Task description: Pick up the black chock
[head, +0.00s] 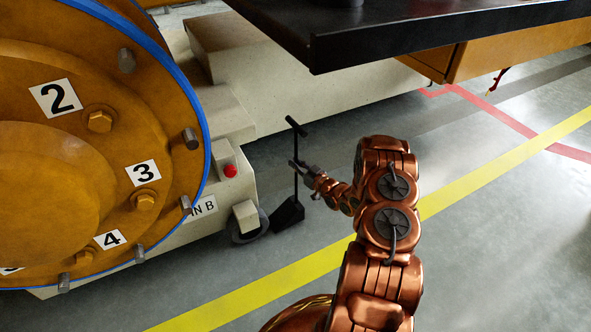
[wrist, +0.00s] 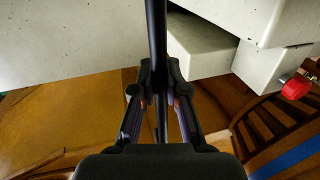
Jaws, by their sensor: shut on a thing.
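The black chock (head: 288,214) is a dark wedge with a thin upright rod and a T-shaped grip on top. Its wedge is low at the floor, just right of the carrier's grey wheel (head: 246,232); I cannot tell whether it touches the floor or the wheel. My gripper (head: 298,166) is shut on the rod, below the T-shaped grip. In the wrist view, the black rod (wrist: 157,35) runs up between the fingers of my gripper (wrist: 160,72). The wedge is not visible in the wrist view.
The pale carrier (head: 228,190), with a red button (head: 230,171), stands at left under a large orange flanged part (head: 90,190). A black platform (head: 400,30) overhangs at upper right. Grey floor with a yellow line (head: 470,188) is clear at right.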

